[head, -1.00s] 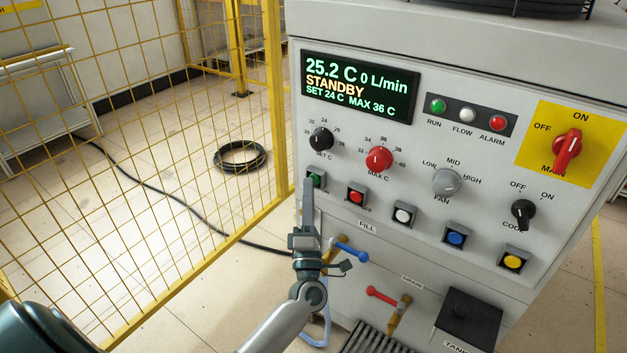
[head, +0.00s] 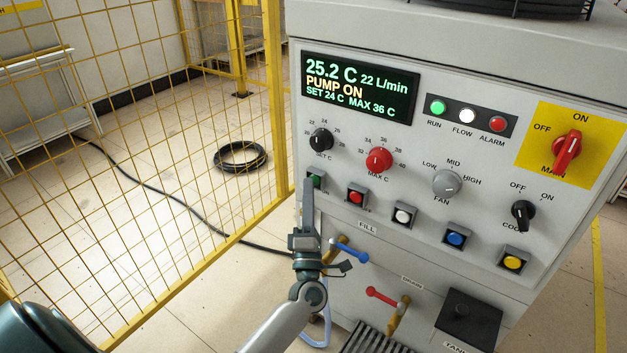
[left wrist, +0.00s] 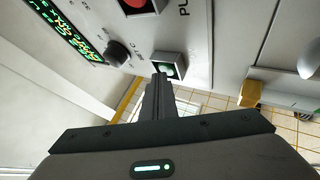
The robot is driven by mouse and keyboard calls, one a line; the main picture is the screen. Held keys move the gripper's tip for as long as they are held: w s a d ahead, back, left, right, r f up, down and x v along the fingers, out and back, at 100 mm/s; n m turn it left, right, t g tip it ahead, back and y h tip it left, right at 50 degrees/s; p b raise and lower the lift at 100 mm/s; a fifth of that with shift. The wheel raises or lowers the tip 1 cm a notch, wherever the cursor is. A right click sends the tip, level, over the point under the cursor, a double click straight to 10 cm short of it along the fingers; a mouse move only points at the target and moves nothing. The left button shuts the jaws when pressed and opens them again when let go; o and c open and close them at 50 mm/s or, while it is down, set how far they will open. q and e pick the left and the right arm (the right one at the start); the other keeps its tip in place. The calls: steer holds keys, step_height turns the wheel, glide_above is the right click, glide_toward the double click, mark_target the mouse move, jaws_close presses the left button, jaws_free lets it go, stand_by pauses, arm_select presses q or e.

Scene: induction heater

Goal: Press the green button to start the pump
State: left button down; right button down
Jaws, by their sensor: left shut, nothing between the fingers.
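The green button (head: 317,180) is at the left end of the button row on the grey panel, partly hidden by my left gripper (head: 308,186). In the left wrist view the green button (left wrist: 168,70) sits in its square frame. My left gripper (left wrist: 160,76) is shut and empty, its fingertips at the button's face; I cannot tell if they still touch. The display (head: 360,86) reads 25.2 C, 22 L/min, PUMP ON, SET 24 C, MAX 36 C. The RUN lamp (head: 438,106) and the FLOW lamp (head: 467,115) are lit. My right gripper is not in view.
The red button (head: 356,196) is just right of the green one. Below are a blue-handled valve (head: 350,249) and a red-handled valve (head: 384,296). A yellow mesh fence (head: 150,160) stands close on the left. A black cable coil (head: 240,157) lies on the floor behind it.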

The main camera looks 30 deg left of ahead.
arm_select(q)
steer(key=shift+s, duration=0.6)
steer(key=shift+s+a+p, duration=0.2)
steer(key=shift+s+p, duration=0.65)
steer(key=shift+s, duration=1.65)
steer(key=shift+s, duration=0.15)
